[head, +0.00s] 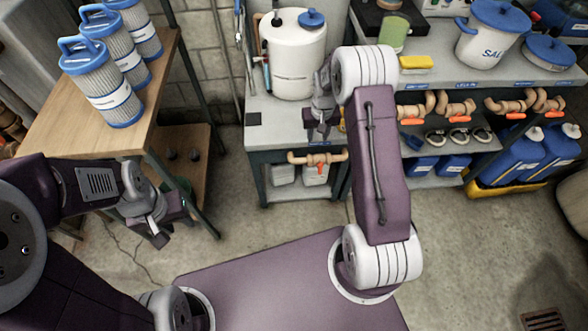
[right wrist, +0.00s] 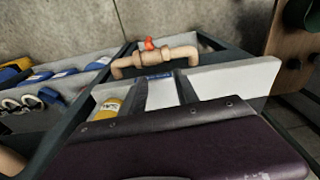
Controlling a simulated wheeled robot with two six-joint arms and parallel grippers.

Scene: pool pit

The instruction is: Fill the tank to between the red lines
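A white cylindrical tank (head: 291,62) with a blue cap stands on the grey bench at the back, left of my right arm. A narrow tube with a small red mark runs down its left side; I cannot make out the liquid level or red lines. Below the bench front is a tan pipe (head: 318,158) with a red valve handle. The pipe also shows in the right wrist view (right wrist: 155,61), handle up. My right gripper (head: 321,128) hangs just above the pipe, apparently not touching it. My left gripper (head: 160,232) is low at the left, away from everything. Neither gripper's opening is clear.
Blue-ended filter cartridges (head: 105,85) stand on a wooden table (head: 62,118) at the left. At the right are a white SALT bucket (head: 489,38), a yellow sponge (head: 416,62), several valved pipes and blue jugs (head: 508,150). The concrete floor in front (head: 470,240) is clear.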

